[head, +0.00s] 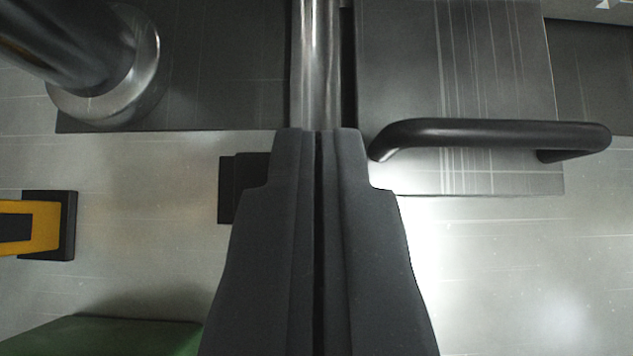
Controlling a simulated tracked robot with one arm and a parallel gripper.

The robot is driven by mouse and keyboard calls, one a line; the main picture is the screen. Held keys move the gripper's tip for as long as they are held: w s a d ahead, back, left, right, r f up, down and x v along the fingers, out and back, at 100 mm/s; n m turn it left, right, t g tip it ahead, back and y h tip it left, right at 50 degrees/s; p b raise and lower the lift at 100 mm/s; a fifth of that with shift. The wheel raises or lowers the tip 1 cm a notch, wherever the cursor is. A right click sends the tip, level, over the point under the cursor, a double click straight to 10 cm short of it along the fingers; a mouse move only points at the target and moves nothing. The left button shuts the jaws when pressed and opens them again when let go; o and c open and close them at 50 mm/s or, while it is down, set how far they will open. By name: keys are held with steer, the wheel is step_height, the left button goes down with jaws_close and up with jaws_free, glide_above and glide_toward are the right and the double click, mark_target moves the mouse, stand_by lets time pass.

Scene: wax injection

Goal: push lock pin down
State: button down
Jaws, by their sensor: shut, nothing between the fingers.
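My gripper (319,140) is shut, with its two dark fingers pressed together and nothing seen between them. It reaches up the middle of the head view. A shiny vertical metal rod (316,60) shows just beyond the fingertips, in line with them. I cannot tell whether the fingertips touch it, or whether this rod is the lock pin. A small black block (236,188) shows left of the fingers and is partly hidden behind them.
A black bar handle (490,134) sits right of the fingertips on a grey plate (500,70). A thick metal cylinder (105,60) stands at the upper left. A yellow and black part (40,226) is at the left edge. A green surface (110,337) is at the lower left.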

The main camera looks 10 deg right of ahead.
steer(key=shift+s+f+b, duration=0.1)
steer(key=shift+f+b, duration=0.3)
steer(key=shift+f, duration=0.7)
steer(key=s+a+r, duration=0.1)
steer(key=s+r, duration=0.5)
steer(key=r, duration=0.5)
steer(key=shift+s+a+r+p, duration=0.15)
steer(key=shift+s+r+p, duration=0.2)
steer(key=shift+p, duration=0.1)
